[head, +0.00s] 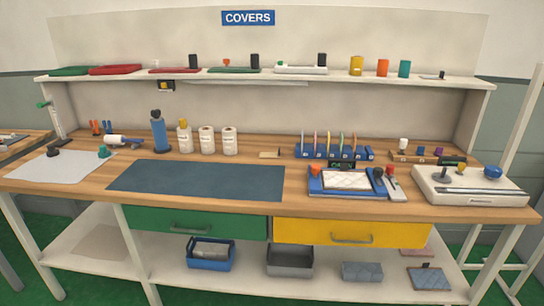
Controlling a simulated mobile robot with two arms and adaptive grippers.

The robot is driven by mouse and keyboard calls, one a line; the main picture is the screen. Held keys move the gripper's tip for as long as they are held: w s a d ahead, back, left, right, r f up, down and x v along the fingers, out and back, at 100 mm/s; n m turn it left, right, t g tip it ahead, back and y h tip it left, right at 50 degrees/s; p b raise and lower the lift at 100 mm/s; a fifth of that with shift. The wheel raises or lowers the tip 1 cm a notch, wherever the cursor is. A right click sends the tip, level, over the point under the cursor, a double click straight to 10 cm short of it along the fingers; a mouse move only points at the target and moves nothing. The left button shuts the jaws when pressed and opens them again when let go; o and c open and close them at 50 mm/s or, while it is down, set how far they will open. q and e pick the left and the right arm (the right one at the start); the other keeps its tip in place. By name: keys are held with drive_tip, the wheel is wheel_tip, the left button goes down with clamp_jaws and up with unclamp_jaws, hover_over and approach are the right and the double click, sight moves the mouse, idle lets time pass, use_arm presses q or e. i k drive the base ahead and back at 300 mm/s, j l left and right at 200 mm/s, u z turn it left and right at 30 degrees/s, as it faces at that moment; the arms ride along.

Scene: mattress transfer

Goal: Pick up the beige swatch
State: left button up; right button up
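A small flat beige piece (269,154) lies on the wooden workbench (300,165), behind the dark mat and left of the blue rack; it is too small to tell for sure whether it is the swatch. The blue rack (335,153) holds several thin upright pieces in different colours, some of them pale. A quilted whitish piece (346,180) lies on a blue tray (313,190) at the front right. Neither of my grippers shows in the head view.
A dark mat (198,180) covers the bench's middle and looks clear. A white machine (470,188) stands at the right. An upper shelf (270,75) overhangs the back; drawers (350,232) sit below.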

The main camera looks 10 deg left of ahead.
sight(262, 155)
drive_tip(key=i+j+u, duration=0.1)
drive_tip(key=u, duration=0.3)
drive_tip(key=i+u, duration=0.15)
drive_tip(key=u, duration=0.25)
drive_tip(key=i+u, duration=0.1)
drive_tip(key=u, duration=0.3)
